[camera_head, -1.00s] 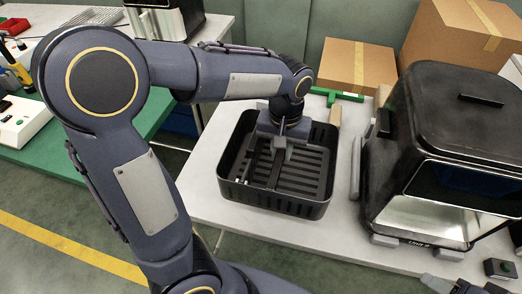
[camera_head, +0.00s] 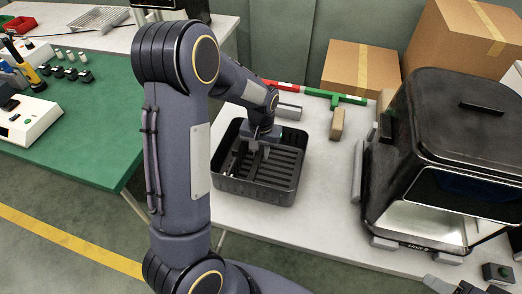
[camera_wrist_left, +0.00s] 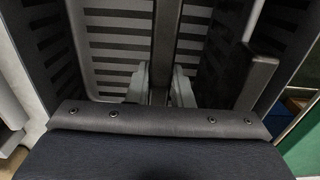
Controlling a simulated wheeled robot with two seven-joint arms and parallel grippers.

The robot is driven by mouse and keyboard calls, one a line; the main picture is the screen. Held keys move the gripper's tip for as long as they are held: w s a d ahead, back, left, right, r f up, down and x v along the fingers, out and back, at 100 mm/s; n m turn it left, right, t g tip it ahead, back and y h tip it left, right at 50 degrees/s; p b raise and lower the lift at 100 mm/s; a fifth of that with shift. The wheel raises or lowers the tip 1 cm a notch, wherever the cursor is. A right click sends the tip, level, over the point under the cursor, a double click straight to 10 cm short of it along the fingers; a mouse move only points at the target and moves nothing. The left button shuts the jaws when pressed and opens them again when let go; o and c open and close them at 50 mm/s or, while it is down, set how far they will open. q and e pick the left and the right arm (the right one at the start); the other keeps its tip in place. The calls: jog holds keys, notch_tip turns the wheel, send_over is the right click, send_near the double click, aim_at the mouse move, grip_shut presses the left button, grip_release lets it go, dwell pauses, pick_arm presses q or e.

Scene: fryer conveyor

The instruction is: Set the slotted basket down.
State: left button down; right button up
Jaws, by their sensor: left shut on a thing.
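The black slotted basket (camera_head: 256,194) is at the left end of the white table in the head view, roughly level. Its slotted floor and wall fill much of the left wrist view (camera_wrist_left: 110,48). My left gripper (camera_head: 256,149) reaches down inside the basket. In the left wrist view its pale fingers (camera_wrist_left: 162,87) are closed on the basket's dark central bar (camera_wrist_left: 167,40). I cannot tell whether the basket's underside touches the table. At the lower right edge, a pale grey piece (camera_head: 440,284) may be my right gripper's tip; its jaws cannot be made out.
The black oven-like unit (camera_head: 440,150) stands at right on the white table (camera_head: 325,215). Free tabletop lies between it and the basket. A tan block (camera_head: 337,123) and a green bar (camera_head: 335,97) lie behind. A green table (camera_head: 95,120) is left, cardboard boxes (camera_head: 362,70) behind.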

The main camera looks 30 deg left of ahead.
pick_arm(q)
jog(key=shift+f, duration=0.15)
jog(key=shift+f, duration=0.2)
jog(key=c, duration=1.3)
grip_release()
jog(key=shift+r, duration=0.15)
notch_tip(320, 180, up, 12)
jog(key=shift+s+d+r+m+t+h, duration=0.2)
jog(key=shift+s+d+r+t+h, duration=0.7)
jog(key=shift+s, duration=2.8)
jog(key=shift+s+d+r+m+t+h, duration=0.35)
jog(key=shift+s+d+t, duration=0.9)
jog(key=shift+s, duration=2.45)
jog(key=shift+s+d+r+m+t+h, duration=0.1)
jog(key=shift+s+d+r+t+h, duration=1.1)
jog(key=shift+s, duration=2.5)
